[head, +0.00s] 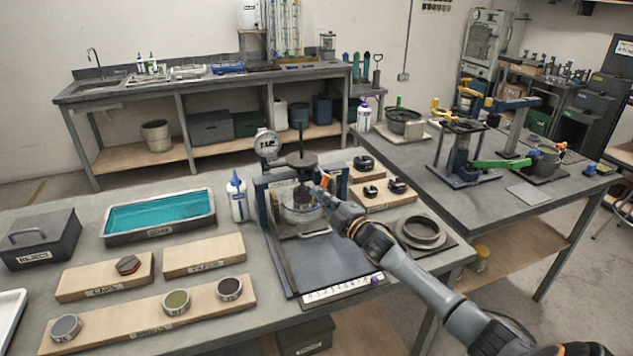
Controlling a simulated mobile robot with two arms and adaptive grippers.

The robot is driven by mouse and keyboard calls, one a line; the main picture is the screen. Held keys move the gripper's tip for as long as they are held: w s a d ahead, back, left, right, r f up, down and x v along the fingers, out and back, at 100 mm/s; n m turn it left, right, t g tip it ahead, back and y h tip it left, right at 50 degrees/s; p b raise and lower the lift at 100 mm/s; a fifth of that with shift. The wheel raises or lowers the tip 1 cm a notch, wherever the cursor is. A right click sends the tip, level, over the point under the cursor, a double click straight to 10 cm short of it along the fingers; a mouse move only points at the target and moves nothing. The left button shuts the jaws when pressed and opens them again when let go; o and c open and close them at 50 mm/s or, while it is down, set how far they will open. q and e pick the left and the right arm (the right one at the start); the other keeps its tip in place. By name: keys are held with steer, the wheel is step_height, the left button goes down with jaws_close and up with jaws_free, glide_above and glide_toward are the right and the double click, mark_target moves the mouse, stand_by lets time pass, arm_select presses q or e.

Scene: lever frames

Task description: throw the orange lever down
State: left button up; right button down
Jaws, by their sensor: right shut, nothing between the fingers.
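A small orange piece (325,181), seemingly the end of the orange lever, shows at the front right of the blue press frame (272,222) on the near bench. Most of the lever is hidden or too small to make out. My right arm comes in from the lower right. My right gripper (317,193) is shut and empty, right beside the orange piece, in front of the frame's clear chamber. I cannot tell whether it touches the lever. My left gripper is not in view.
A dial gauge (267,143) and a white bottle (238,197) stand at the frame's left. A teal-filled tray (160,215) and wooden boards (150,318) lie farther left. A ring on a dark plate (421,232) lies right of my arm. Another bench (470,210) holds more fixtures.

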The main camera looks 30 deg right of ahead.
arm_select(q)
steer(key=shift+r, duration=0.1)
arm_select(e)
steer(key=n, duration=0.1)
steer(key=d+n+g, duration=0.1)
steer(key=n, duration=0.1)
steer(key=shift+s+f, duration=0.15)
steer(key=shift+f, duration=0.25)
steer(key=shift+d, duration=0.15)
stand_by(0.5)
